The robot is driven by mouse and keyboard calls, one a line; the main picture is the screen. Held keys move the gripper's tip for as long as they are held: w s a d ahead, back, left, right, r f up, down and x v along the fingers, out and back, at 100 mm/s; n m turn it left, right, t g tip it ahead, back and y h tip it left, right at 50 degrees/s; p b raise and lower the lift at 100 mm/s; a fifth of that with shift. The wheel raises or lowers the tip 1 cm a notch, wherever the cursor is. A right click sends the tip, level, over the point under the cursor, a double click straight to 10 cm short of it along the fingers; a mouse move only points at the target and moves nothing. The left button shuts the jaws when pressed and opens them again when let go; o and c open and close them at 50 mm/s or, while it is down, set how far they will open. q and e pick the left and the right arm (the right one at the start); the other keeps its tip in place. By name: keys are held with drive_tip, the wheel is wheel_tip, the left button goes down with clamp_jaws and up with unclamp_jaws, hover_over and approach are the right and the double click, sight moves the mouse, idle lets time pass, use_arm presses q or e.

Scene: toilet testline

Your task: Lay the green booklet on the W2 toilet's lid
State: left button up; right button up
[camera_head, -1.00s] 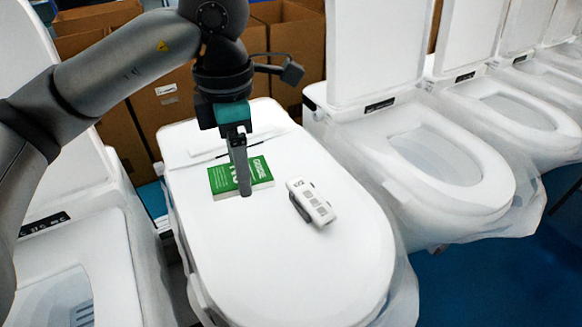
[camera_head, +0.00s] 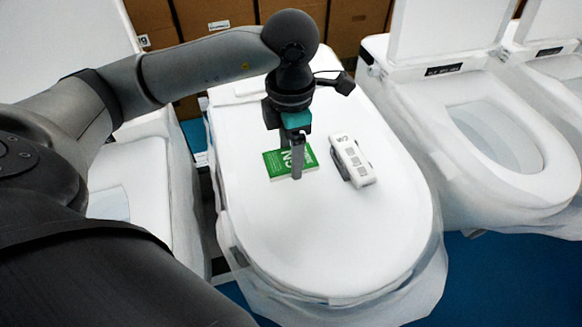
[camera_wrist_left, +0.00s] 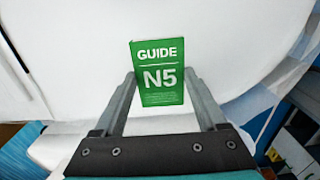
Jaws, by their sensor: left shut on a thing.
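The green booklet (camera_head: 276,164) is at the closed white toilet lid (camera_head: 290,235), left of a white remote-like device. In the left wrist view the booklet (camera_wrist_left: 162,60) reads "GUIDE N5" and sits between my left gripper's two fingers (camera_wrist_left: 160,80). My left gripper (camera_head: 296,176) points down over the lid and is shut on the booklet. I cannot tell whether the booklet touches the lid or is held just above it. No W2 label is clearly readable on the toilet. My right gripper is not in view.
The white device (camera_head: 352,160) lies on the lid close to the booklet's right. Open toilets stand to the right (camera_head: 500,140) and left (camera_head: 125,185). Cardboard boxes (camera_head: 215,15) line the back. The front of the lid is bare.

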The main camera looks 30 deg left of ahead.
sight(291, 180)
use_arm(q)
drive_tip(key=shift+w+f, duration=0.1)
drive_tip(key=shift+f, duration=2.55)
drive_tip(key=shift+f, duration=0.15)
drive_tip(key=o, duration=1.3)
drive_tip(key=shift+r, duration=0.2)
wheel_tip(291, 180, up, 12)
